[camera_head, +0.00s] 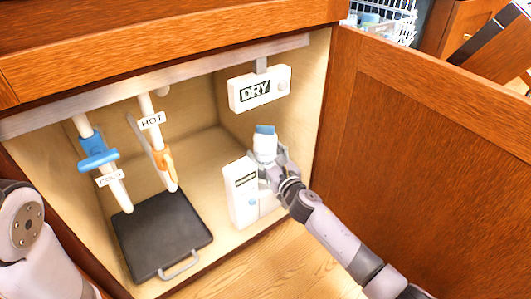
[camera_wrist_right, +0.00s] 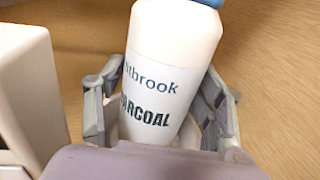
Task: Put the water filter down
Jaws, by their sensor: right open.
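The water filter (camera_head: 265,146) is a white cylinder with a blue cap, inside the cabinet just right of the white box with a dark label (camera_head: 241,196). It also shows in the right wrist view (camera_wrist_right: 172,62), with "tbrook" and "CHARCOAL" readable; there it looks slightly tilted. My right gripper (camera_head: 276,170) is open, its fingers (camera_wrist_right: 163,105) on both sides of the filter's lower body. A small gap shows beside the filter in the wrist view. The filter's base is hidden by the gripper, so I cannot tell what it rests on. My left gripper is not visible.
A black tray with a handle (camera_head: 160,236) lies on the cabinet floor. Pipes with a blue COLD valve (camera_head: 97,152) and an orange HOT valve (camera_head: 163,160) hang above it. A white DRY box (camera_head: 260,89) is overhead. The open door (camera_head: 430,140) borders the right.

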